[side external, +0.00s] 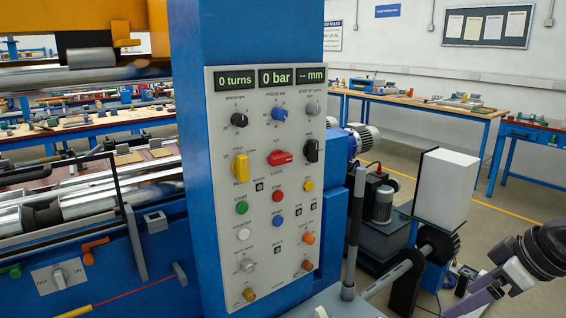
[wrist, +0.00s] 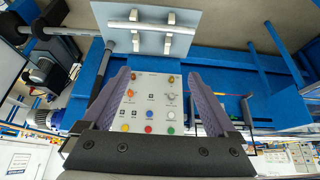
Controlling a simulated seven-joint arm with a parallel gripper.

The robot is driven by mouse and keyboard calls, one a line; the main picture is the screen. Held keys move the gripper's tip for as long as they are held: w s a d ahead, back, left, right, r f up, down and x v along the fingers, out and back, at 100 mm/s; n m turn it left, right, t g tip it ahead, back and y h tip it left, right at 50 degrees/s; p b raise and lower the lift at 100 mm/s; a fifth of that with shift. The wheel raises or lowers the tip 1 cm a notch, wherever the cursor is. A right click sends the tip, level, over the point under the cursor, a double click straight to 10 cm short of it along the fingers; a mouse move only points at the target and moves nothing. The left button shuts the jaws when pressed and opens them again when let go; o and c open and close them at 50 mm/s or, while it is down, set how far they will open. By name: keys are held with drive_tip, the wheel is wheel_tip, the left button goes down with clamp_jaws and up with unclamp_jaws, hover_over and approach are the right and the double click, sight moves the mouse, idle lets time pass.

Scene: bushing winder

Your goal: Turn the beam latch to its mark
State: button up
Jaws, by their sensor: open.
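The control panel (side external: 265,215) is a light grey plate on a blue column. A red handle (side external: 281,158), lying nearly level, has small print below it that seems to read "LATCH". A yellow handle (side external: 240,167) stands upright to its left; its print is too small to read surely. My gripper (side external: 472,300) is at the lower right of the side view, well apart from the panel. In the wrist view its purple fingers (wrist: 156,76) are spread and empty, with the panel's lower part (wrist: 142,90) between them. Both handles are out of sight there.
Close around the handles are a black knob (side external: 311,150), a blue knob (side external: 279,114) and several push buttons. A grey upright post (side external: 353,235) stands between the panel and my gripper. A white box (side external: 446,188) and machinery stand behind. Metal rollers (side external: 90,200) lie left.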

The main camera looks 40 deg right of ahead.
sight(284, 161)
drive_tip(key=shift+o, duration=0.2)
drive_tip(key=w+r+t, duration=0.7)
drive_tip(key=w+r, duration=0.5)
drive_tip(key=w, duration=0.3)
drive_tip(key=shift+w+d+r, duration=0.15)
drive_tip(key=shift+r, duration=0.15)
drive_tip(key=w+r+t, duration=0.4)
drive_tip(key=w+r, duration=0.1)
drive_tip(key=w, duration=0.6)
drive_tip(key=w+d+f+t, duration=0.1)
drive_tip(key=w+d+f, duration=0.1)
drive_tip(key=w+f, duration=1)
drive_tip(key=w, duration=0.4)
drive_tip(key=w+r, duration=0.1)
drive_tip(key=w, duration=0.9)
drive_tip(key=shift+a+r, duration=0.15)
drive_tip(key=shift+r, duration=0.1)
drive_tip(key=c, duration=1.1)
